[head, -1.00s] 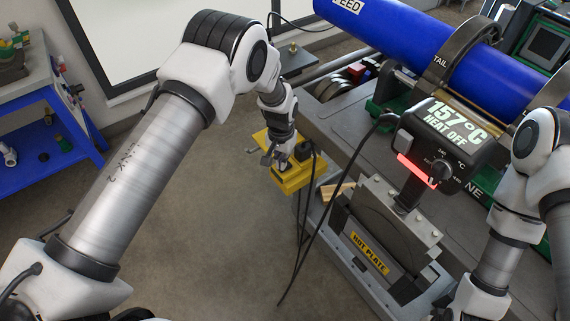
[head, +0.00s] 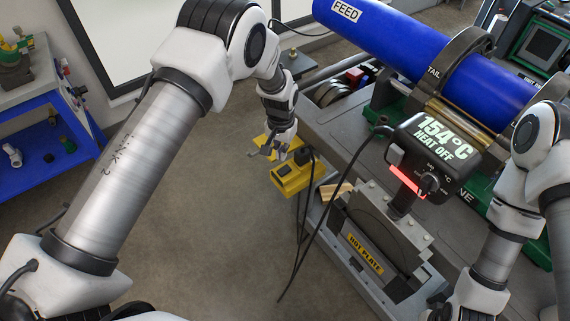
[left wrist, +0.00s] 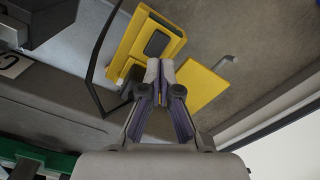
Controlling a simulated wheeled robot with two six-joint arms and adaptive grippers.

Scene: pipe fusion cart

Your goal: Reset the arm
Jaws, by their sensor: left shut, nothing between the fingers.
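My left gripper (head: 282,156) is shut and empty. It hangs just above a yellow box (head: 296,180) with a black plug in it, at the cart's left end. In the left wrist view my closed fingertips (left wrist: 160,66) are in front of the yellow box (left wrist: 152,42), with a yellow plate (left wrist: 203,86) beside them. I cannot tell whether the fingertips touch the box. My right arm shows at the right edge of the head view, but its gripper is not in view.
A hot plate (head: 375,232) with a display reading 154°C, HEAT OFF (head: 434,140) stands in the cart. Black cables (head: 322,222) hang from the yellow box and display. A blue pipe (head: 425,50) lies in clamps behind. A blue shelf unit (head: 30,165) stands at left; the floor between is clear.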

